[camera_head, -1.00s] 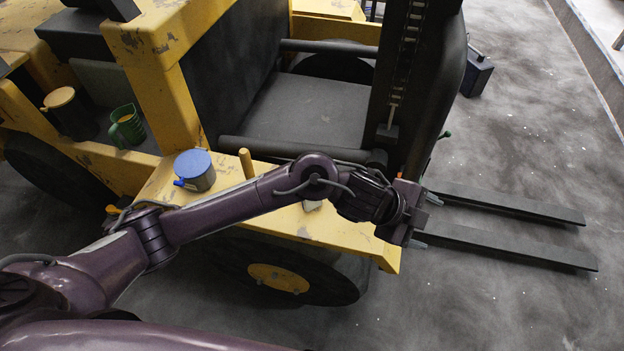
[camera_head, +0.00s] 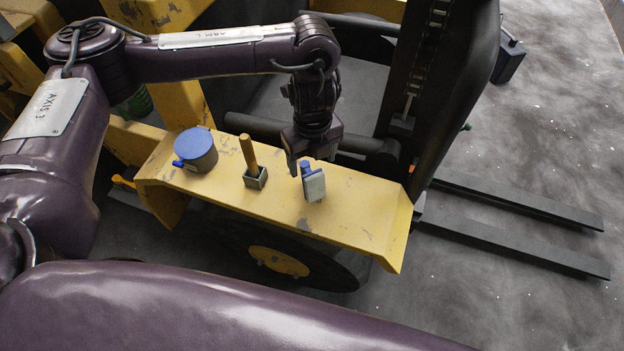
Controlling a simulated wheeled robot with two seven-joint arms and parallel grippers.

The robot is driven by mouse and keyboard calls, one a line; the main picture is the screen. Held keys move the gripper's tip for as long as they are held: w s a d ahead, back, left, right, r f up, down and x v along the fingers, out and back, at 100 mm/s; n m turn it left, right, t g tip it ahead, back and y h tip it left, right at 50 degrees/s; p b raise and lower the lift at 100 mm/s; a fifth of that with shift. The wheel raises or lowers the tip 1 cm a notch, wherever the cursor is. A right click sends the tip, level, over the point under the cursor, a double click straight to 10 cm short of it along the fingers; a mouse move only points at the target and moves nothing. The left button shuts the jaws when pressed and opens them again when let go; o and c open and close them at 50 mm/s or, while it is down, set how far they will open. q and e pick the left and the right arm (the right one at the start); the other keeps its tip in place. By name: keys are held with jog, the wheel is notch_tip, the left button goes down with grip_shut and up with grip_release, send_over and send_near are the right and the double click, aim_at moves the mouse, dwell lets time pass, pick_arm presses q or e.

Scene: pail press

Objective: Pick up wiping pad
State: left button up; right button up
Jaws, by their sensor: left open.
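The wiping pad (camera_head: 315,187), pale grey with a blue back or grip, stands on the yellow fender (camera_head: 360,215) of a forklift, right of the middle of that ledge. My left gripper (camera_head: 308,166) points down from above, right over the pad. Its jaws are open, with one finger at the upper left of the pad; I cannot tell whether they touch it. The far finger is partly hidden by the gripper body. My right gripper is not in view.
The black mast (camera_head: 440,90) rises at the right, with forks (camera_head: 510,245) beyond. A green mug is mostly hidden behind my arm.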

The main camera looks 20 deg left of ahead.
aim_at(312, 172)
pick_arm(q)
jog(key=f, duration=0.3)
jog(key=shift+s+f, duration=0.2)
jog(key=shift+f, duration=0.7)
jog(key=c, duration=1.2)
jog(key=shift+o, duration=0.2)
jog(key=shift+w+r, duration=0.1)
jog(key=shift+r, duration=0.45)
notch_tip(312, 172, up, 19)
jog(key=p, duration=0.2)
